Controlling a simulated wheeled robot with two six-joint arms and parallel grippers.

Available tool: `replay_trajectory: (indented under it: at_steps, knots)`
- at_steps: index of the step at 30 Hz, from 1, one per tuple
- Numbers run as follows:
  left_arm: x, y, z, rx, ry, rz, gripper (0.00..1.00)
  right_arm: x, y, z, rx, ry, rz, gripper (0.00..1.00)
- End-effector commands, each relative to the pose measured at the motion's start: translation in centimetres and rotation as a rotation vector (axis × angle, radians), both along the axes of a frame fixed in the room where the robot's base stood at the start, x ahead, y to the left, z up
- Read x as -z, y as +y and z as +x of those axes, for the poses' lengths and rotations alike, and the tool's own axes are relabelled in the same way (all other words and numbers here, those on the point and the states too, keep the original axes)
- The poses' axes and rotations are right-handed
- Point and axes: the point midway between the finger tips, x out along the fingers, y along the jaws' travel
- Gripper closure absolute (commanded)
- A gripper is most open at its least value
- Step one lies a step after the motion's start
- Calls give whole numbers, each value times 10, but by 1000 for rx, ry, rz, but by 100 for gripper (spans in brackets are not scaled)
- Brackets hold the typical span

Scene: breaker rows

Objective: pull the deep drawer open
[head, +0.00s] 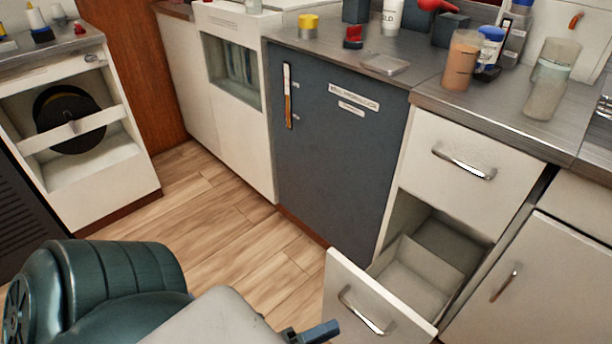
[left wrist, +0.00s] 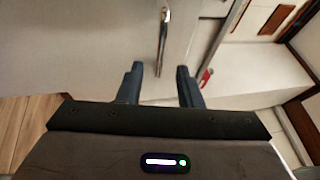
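The deep drawer (head: 336,283) stands pulled out low in the white cabinet at the right of the head view, and its empty-looking inside shows. Its bar handle (head: 363,312) is on the front panel. My left gripper (head: 322,333) is at the bottom edge of the head view, just left of the handle. In the left wrist view the fingers of my left gripper (left wrist: 160,70) are apart with nothing held. The handle (left wrist: 163,40) lies ahead, its near end in line with the gap; contact cannot be told. My right gripper is not in view.
A shut upper drawer (head: 462,165) with its own handle is above the deep one. A dark blue-grey door (head: 335,150) is to its left, a white door (head: 540,285) to its right. Bottles and jars stand on the counter (head: 425,72). The wood floor (head: 225,235) is clear.

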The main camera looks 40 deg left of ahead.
Motion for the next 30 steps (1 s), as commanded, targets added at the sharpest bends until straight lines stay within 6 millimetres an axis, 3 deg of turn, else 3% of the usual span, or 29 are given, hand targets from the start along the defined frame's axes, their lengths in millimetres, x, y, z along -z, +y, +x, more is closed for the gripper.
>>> replay_trajectory:
  at_steps: [3,9,30]
  knots:
    - [5,9,-21,2,4,1,67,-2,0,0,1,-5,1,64]
    - [8,18,-39,0,1,2,67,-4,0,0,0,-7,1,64]
    - [9,21,-41,-7,14,-6,67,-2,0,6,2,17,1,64]
